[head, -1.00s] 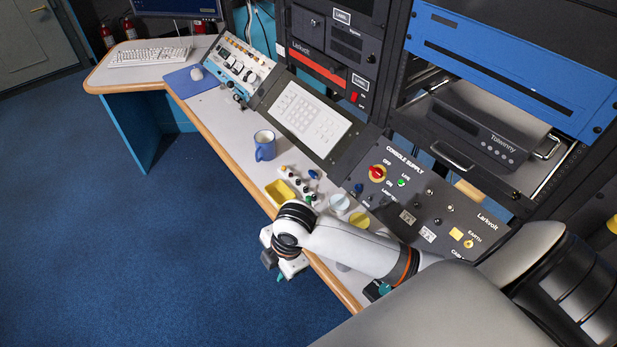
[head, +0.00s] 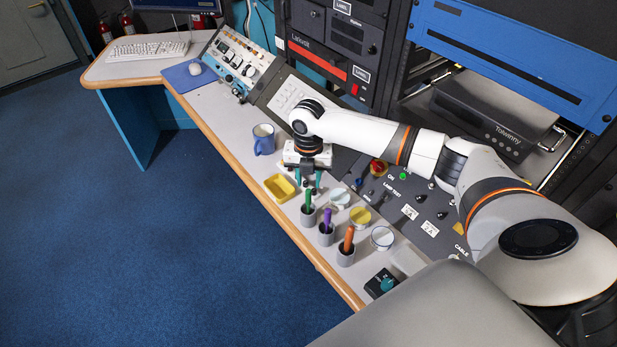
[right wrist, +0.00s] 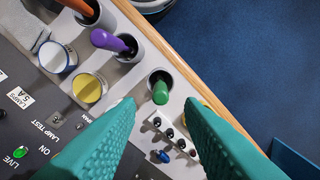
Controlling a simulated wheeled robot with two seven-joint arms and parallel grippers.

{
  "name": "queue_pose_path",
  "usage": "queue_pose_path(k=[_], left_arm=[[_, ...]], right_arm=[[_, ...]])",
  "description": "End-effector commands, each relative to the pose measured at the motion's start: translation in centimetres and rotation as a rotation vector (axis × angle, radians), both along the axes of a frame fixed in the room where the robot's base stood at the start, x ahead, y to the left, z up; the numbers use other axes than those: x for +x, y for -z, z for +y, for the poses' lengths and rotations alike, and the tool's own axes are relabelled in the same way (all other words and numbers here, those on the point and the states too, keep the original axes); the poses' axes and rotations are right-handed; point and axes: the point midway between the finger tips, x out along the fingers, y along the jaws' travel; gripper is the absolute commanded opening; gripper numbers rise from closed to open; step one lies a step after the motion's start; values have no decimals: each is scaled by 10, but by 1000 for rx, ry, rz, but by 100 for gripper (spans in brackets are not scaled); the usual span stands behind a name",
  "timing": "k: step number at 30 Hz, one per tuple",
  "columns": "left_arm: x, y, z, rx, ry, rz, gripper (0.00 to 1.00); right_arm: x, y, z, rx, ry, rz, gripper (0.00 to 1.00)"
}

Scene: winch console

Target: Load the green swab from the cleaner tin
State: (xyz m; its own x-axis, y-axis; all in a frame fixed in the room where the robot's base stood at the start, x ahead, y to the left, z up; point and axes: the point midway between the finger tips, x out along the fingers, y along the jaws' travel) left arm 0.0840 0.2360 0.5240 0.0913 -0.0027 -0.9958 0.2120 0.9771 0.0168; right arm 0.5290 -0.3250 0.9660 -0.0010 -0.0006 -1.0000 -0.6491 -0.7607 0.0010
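The green swab (head: 308,197) stands upright in a grey cup (head: 307,216) on the bench. It also shows in the right wrist view (right wrist: 160,93), beyond and between my fingertips. My right gripper (head: 310,186) is open and empty, its teal fingers above and just behind the green swab, apart from it. Three round tins stand behind the swabs: a pale one (head: 340,198), a yellow one (head: 359,217) and a white one with a blue rim (head: 382,238). I cannot tell which holds cleaner. My left gripper is not in view.
A purple swab (head: 327,219) and an orange swab (head: 348,240) stand in neighbouring cups. A yellow tray (head: 281,187) and a blue mug (head: 264,140) are to the left. A teal-knobbed box (head: 381,284) sits near the front edge. The sloping console rises behind the tins.

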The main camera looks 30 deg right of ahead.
Motion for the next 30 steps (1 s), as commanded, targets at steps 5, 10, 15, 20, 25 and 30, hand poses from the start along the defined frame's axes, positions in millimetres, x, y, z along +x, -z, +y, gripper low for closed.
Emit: queue_pose_path(k=[5,10,15,20,25,30], left_arm=[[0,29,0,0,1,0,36],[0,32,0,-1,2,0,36],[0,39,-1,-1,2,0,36],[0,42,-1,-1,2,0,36],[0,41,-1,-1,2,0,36],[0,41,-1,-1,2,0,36]], right_arm=[[0,26,0,0,0,0,35],[0,43,0,0,1,1,35],[0,60,1,2,0,1,35],[0,67,0,0,1,0,35],[0,67,0,0,1,0,35],[0,67,1,1,0,-1,23]])
